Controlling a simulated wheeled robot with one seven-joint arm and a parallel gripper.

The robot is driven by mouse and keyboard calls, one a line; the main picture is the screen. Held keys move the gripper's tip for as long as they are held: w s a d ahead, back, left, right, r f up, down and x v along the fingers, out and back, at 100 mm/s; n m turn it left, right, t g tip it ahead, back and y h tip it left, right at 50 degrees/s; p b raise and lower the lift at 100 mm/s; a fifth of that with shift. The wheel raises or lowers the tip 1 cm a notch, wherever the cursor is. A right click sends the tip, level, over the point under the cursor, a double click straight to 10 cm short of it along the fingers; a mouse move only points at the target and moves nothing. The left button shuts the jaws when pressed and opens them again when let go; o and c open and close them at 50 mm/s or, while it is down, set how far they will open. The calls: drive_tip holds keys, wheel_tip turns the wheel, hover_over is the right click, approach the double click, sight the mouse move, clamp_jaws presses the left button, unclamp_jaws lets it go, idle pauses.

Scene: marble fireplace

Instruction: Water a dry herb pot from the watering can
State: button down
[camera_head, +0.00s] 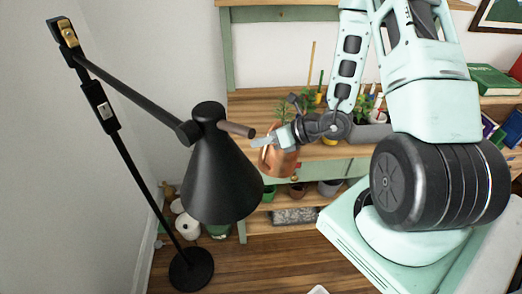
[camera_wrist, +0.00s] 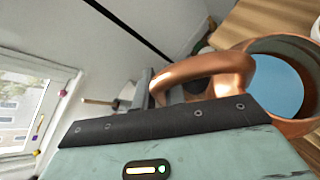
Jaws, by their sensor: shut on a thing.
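A copper watering can (camera_head: 283,162) hangs in my gripper (camera_head: 272,142) in front of the wooden bench. In the wrist view the gripper fingers (camera_wrist: 158,90) close around its curved copper handle (camera_wrist: 215,68). The can's open mouth shows blue water (camera_wrist: 272,84) inside. The can's spout cannot be made out. A leafy green herb (camera_head: 285,110) stands on the bench just behind the can; its pot is hidden by the can and gripper. More plants (camera_head: 366,106) stand to the right, partly behind my arm. I cannot tell which herb is dry.
A black floor lamp (camera_head: 222,170) stands at the left, its shade close to the can. The bench top (camera_head: 250,104) is clear at its left end. Several small pots (camera_head: 297,190) sit on the shelf below. Books (camera_head: 494,80) lie at the right.

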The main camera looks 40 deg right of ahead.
drive_tip(key=shift+w+d+r+b, duration=0.15)
drive_tip(key=shift+d+b, duration=0.2)
drive_tip(key=shift+b, duration=0.95)
drive_tip(key=d+r+p, duration=0.1)
drive_tip(key=d+y+p, duration=0.1)
drive_tip(key=shift+w+r+m+p, duration=0.35)
drive_tip(key=shift+r+m, duration=0.05)
drive_tip(key=shift+s+a+f, duration=0.1)
drive_tip(key=shift+f, duration=0.2)
idle(0.7)
drive_tip(key=shift+r+p, duration=0.3)
idle(2.1)
